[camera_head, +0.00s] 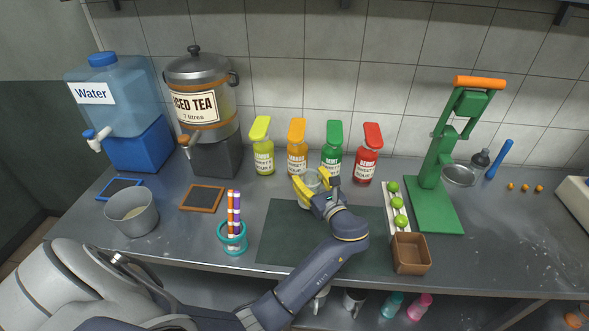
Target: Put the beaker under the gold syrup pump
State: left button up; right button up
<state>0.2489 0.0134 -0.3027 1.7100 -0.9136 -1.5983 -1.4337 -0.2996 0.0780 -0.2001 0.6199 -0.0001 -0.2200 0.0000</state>
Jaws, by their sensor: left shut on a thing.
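My left gripper (317,184), with yellow fingertips, is shut on a small clear beaker (311,179). It holds the beaker in front of the gold syrup pump bottle (297,145), slightly to its right. The gripper hides part of the beaker, and I cannot tell whether its base touches the counter. The gold bottle stands upright in the row, between a yellow-green bottle (262,148) and a green bottle (331,152). My right gripper is not in view.
A red bottle (368,155) ends the row. A dark mat (285,235) lies under my left arm. Limes in a white tray (390,213), a brown box (411,255) and a green press (434,205) stand right.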

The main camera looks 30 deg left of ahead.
pick_arm(q)
jog(key=shift+w+a+f, duration=0.6)
jog(key=shift+w+a, duration=0.4)
jog(key=shift+a, duration=0.55)
jog(key=shift+w+a+f, duration=0.55)
jog(key=shift+w+a, duration=0.45)
jog(key=shift+a, duration=0.55)
jog(key=shift+w+a+f, duration=0.6)
jog(key=shift+w+a, duration=0.4)
jog(key=shift+a, duration=0.55)
jog(key=shift+f, duration=0.1)
jog(key=o, duration=1.5)
jog(key=v, duration=1.2)
